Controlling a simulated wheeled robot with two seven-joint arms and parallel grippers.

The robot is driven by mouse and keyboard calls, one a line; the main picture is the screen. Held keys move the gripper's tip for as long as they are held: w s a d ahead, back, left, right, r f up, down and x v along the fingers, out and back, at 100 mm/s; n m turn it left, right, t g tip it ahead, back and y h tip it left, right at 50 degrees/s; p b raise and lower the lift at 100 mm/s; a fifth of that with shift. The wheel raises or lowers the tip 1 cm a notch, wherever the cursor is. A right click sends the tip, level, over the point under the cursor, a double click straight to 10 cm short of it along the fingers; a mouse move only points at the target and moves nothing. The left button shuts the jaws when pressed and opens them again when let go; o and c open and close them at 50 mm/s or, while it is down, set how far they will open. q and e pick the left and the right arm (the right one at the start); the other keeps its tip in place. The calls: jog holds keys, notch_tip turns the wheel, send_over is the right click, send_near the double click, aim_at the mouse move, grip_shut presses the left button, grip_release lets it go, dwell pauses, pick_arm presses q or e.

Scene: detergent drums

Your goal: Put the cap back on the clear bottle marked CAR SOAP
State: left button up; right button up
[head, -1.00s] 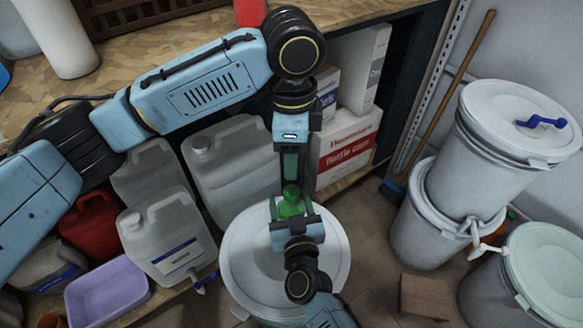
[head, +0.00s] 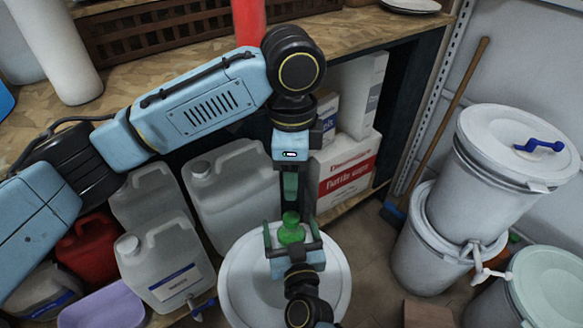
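A small green bottle-shaped thing (head: 291,232) with a narrower top is near the middle, above or on a white drum lid (head: 244,285). No CAR SOAP lettering is legible, and I cannot tell whether its top is a cap. My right gripper (head: 291,236) reaches up from the bottom edge. Its fingers are apart on either side of the green thing, with small gaps visible. My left gripper (head: 290,194) points down just above the green thing. Its fingers are seen edge-on, so I cannot tell whether they hold a cap. No loose cap is visible.
Several pale jugs (head: 165,262), a red can (head: 90,250) and a purple tub (head: 102,306) stand at left. A red and white box (head: 347,170) sits on the lower shelf. Stacked white buckets (head: 492,195) and a broom (head: 447,110) are at right.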

jog(key=s+d+p, duration=0.2)
jog(key=s+p, duration=0.1)
jog(key=s, duration=1)
jog(key=shift+d, duration=0.25)
